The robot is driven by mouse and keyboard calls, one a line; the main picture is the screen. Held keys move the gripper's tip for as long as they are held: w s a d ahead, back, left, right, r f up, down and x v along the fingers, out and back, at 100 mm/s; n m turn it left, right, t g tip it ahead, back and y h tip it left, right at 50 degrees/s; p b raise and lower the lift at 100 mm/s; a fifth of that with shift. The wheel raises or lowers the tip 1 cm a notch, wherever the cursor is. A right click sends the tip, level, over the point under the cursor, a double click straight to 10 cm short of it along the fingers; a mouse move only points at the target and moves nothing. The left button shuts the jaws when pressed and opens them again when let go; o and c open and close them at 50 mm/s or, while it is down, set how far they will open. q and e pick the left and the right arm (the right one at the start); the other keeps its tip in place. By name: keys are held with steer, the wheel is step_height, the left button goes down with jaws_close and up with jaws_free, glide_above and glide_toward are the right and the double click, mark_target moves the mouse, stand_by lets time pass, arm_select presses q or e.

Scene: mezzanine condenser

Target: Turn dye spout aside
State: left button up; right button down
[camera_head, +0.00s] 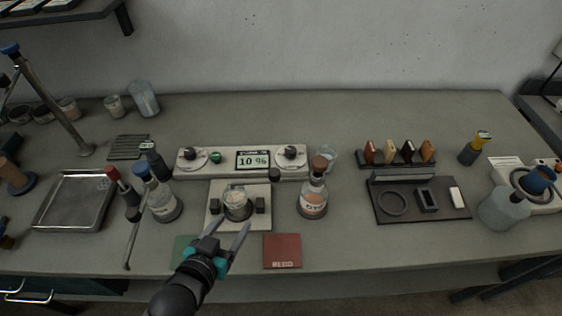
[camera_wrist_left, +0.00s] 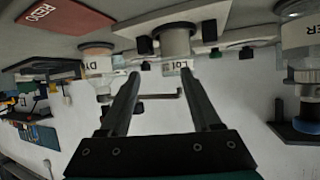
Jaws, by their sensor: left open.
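My left gripper (camera_head: 228,228) is open and empty, in front of the cup. My right gripper is not in view.
A blue-capped bottle (camera_head: 163,203) stands left of the plate. A control panel (camera_head: 230,160) reading 10 % lies behind. A red REDO card (camera_head: 282,250) lies in front, beside a green card (camera_head: 182,250). A rack and dark tray (camera_head: 410,212) are at the right.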

mark_target(278, 170)
arm_select(q)
steer(key=d+r+m+t+h, duration=0.2)
steer(key=d+r+t+h, duration=0.15)
steer(key=r+h, duration=0.2)
steer(key=shift+y, duration=0.25)
steer(key=x, duration=1.4)
steer(key=shift+w+d, duration=0.1)
steer(key=shift+d, duration=0.3)
steer(key=shift+c, duration=0.3)
jaws_close()
